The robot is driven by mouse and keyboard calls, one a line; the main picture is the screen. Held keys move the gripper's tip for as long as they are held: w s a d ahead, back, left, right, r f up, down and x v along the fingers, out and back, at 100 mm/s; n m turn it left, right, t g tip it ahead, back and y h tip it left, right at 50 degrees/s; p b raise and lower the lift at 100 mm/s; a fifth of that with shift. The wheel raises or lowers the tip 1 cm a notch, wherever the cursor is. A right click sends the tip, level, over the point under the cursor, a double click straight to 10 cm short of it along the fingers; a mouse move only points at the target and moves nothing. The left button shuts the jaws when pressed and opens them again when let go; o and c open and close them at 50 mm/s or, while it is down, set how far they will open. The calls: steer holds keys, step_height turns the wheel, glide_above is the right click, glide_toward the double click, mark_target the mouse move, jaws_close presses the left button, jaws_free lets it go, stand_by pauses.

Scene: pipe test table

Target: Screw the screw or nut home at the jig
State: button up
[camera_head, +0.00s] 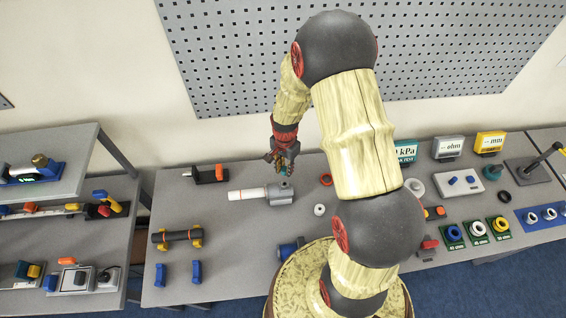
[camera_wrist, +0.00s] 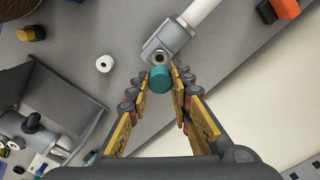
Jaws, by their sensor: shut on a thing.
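A grey jig block (camera_head: 281,194) with a white pipe (camera_head: 248,193) running out to its left lies on the table. In the wrist view the block (camera_wrist: 170,37) shows a round metal-rimmed hole (camera_wrist: 160,57) facing my gripper. My gripper (camera_head: 283,166) is above the block and points down. Its fingertips (camera_wrist: 161,84) are shut on a teal round piece (camera_wrist: 161,78), likely the screw or nut.
A white ring (camera_head: 319,210) lies right of the block, and a red-orange ring (camera_head: 326,180) lies behind it. A dark clamp with an orange part (camera_head: 206,174) stands at the back left. The table between is clear.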

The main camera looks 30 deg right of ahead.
steer(key=shift+s, duration=0.1)
steer(key=shift+f+b, duration=0.4)
steer(key=shift+b, duration=0.05)
steer(key=shift+f+b, duration=1.7)
steer(key=shift+f, duration=0.65)
steer(key=shift+f+b, duration=1.2)
steer(key=shift+f, duration=0.15)
steer(key=m, duration=0.5)
steer(key=shift+m, duration=0.3)
